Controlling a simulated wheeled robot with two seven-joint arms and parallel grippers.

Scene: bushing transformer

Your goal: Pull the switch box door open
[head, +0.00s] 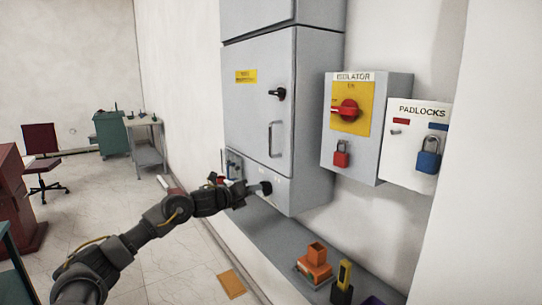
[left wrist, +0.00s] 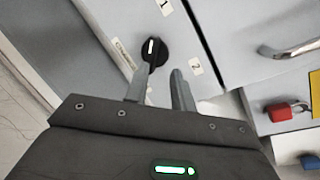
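The grey switch box (head: 258,110) hangs on the wall. Its large door has a vertical bar handle (head: 272,140) and a black rotary knob (head: 277,93), and looks closed. My left gripper (head: 252,189) is at the box's lower section, below the bar handle, by a black round knob (head: 266,187). In the left wrist view, the two fingers (left wrist: 161,88) are apart with nothing between them. The lower black knob (left wrist: 154,52) is just past the left fingertip, between labels "1" and "2"; contact is unclear. The bar handle (left wrist: 290,42) is at right. My right gripper is out of view.
To the right are the isolator box (head: 349,145) with a red padlock (head: 341,155) and the padlocks box (head: 410,145) with a blue padlock (head: 428,160). A grey ledge (head: 275,238) below holds an orange object (head: 315,265).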

